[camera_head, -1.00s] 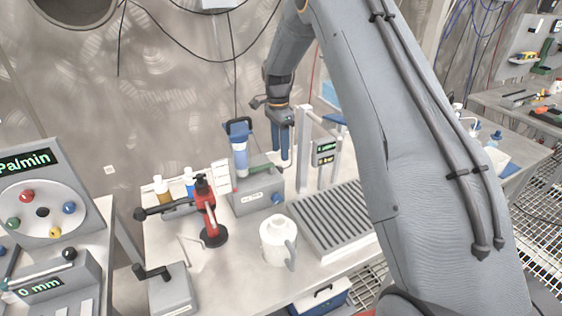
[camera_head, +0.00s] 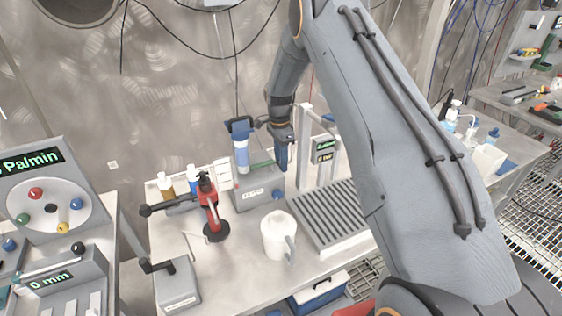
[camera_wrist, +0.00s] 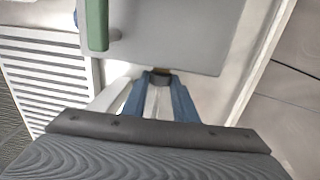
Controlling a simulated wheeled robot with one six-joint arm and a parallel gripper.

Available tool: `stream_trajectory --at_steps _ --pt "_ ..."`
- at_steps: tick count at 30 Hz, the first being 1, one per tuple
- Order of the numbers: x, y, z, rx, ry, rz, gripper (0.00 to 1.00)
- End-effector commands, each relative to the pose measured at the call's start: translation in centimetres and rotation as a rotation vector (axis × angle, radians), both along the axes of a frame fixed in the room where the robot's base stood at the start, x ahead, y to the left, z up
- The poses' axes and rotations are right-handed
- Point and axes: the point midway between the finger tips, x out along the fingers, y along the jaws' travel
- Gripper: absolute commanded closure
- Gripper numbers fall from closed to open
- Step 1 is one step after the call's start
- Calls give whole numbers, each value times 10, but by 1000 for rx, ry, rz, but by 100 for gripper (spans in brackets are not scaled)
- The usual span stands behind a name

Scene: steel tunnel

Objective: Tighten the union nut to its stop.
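My gripper (camera_head: 281,160) points down, close behind the right end of the grey bench unit (camera_head: 256,198), which carries a blue-capped clear filter (camera_head: 241,150). In the wrist view my two blue fingers (camera_wrist: 159,84) reach to the edge of a flat grey surface (camera_wrist: 185,40). A small brownish, brass-like part (camera_wrist: 162,70) shows at their tips; it may be the union nut. It is mostly hidden, and I cannot tell whether the fingers grip it or only stand around it. No nut can be made out in the head view.
A green bar (camera_wrist: 97,22) stands over the unit near my fingers. A grey frame with a small display (camera_head: 324,150) stands close on the right, behind a slatted tray (camera_head: 330,220). A red stand (camera_head: 212,215), white jug (camera_head: 278,238) and several bottles (camera_head: 166,185) crowd the bench.

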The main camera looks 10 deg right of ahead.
Motion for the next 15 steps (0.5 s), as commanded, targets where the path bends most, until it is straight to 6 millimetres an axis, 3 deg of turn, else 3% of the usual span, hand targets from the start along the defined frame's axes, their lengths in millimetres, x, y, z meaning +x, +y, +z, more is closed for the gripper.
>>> stream_trajectory --at_steps 1,3,15 --pt "0 0 0 0 0 0 87" --pt "0 0 0 0 0 0 96" --pt "3 0 -3 -11 49 1 96"
